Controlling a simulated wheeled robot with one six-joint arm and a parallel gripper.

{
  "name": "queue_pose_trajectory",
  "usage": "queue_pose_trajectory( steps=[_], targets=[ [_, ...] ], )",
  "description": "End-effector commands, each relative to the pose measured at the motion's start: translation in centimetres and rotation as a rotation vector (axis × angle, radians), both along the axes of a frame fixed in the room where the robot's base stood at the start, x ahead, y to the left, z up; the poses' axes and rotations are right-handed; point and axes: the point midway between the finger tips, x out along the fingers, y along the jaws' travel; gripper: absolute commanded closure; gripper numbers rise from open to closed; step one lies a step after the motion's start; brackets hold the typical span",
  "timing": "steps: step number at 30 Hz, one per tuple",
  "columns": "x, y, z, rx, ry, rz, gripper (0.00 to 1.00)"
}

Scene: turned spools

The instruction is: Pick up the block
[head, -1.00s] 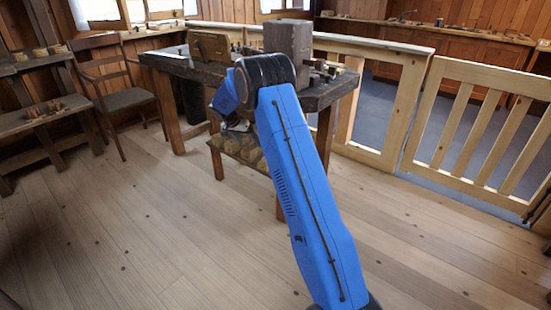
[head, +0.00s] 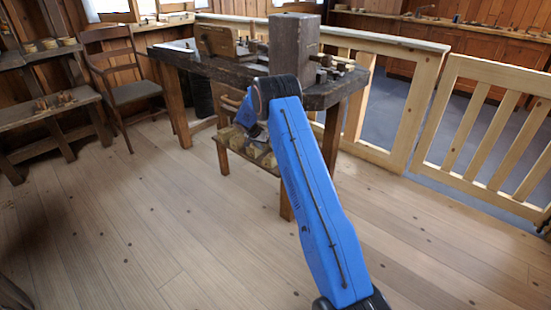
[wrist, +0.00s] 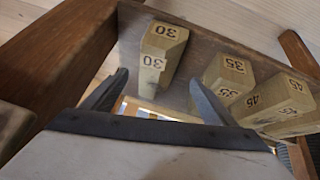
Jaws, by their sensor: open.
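Several pale wooden blocks with stamped numbers stand on a wooden shelf (wrist: 185,92) in the wrist view. The block marked 30 (wrist: 163,52) is nearest the gap between my fingers, just beyond the fingertips. The block marked 35 (wrist: 228,75) stands to its right, and the block marked 45 (wrist: 280,100) is further right. My gripper (wrist: 160,82) is open, with nothing seen between its fingers.
The dark workbench (head: 330,93) stands above the lower shelf, with a large wooden post block (head: 294,45) on it. A brown shelf rail (wrist: 70,50) runs close on the left in the wrist view. A chair (head: 135,90) stands left; a wooden fence (head: 490,130) is right. The front floor is clear.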

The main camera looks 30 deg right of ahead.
Motion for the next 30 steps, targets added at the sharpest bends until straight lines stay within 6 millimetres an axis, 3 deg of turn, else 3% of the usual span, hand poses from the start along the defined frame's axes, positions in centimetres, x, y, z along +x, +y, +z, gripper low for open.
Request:
queue_pose_trajectory(
  steps=[4,14,23,30],
  targets=[
    [0.2,-1.0,-1.7,0.0,0.0,0.0,0.2],
    [0.4,-1.9,-3.2,0.0,0.001,-0.001,0.2],
    [0.8,-3.9,-6.5,0.0,0.001,-0.001,0.2],
    [0.9,-4.1,-6.8,0.0,-0.001,0.001,0.2]
  ],
)
